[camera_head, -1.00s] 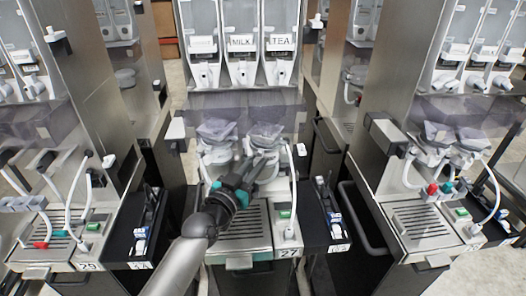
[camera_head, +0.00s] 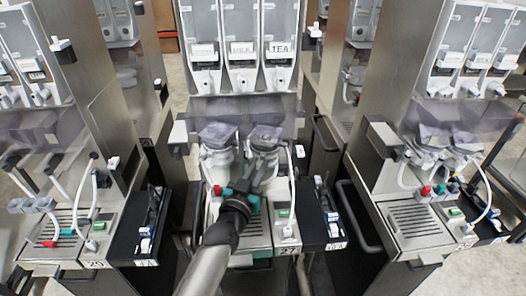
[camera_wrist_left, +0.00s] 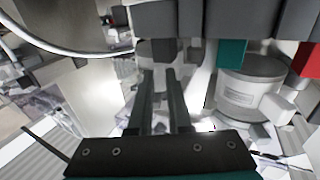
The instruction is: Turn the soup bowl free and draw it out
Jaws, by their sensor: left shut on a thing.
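The middle machine has two pale mixing bowls under smoky hoods, a left one (camera_head: 218,155) and a right one (camera_head: 264,142). I cannot read a soup mark on either. My left gripper (camera_head: 254,172) reaches up to the front of the right bowl, its jaws closed around a part there. The arm hides much of that bowl's lower side. In the left wrist view the two dark fingers (camera_wrist_left: 162,100) stand close together, their tips at a grey part (camera_wrist_left: 165,48). A white cylinder (camera_wrist_left: 250,88) stands beside them. My right gripper is not in view.
Canisters marked MILK (camera_head: 242,48) and TEA (camera_head: 279,47) hang above. A drip grate (camera_head: 250,230) lies below, with a white hose (camera_head: 291,190) on its right. Black side shelves (camera_head: 318,222) flank the machine. Similar machines stand left and right.

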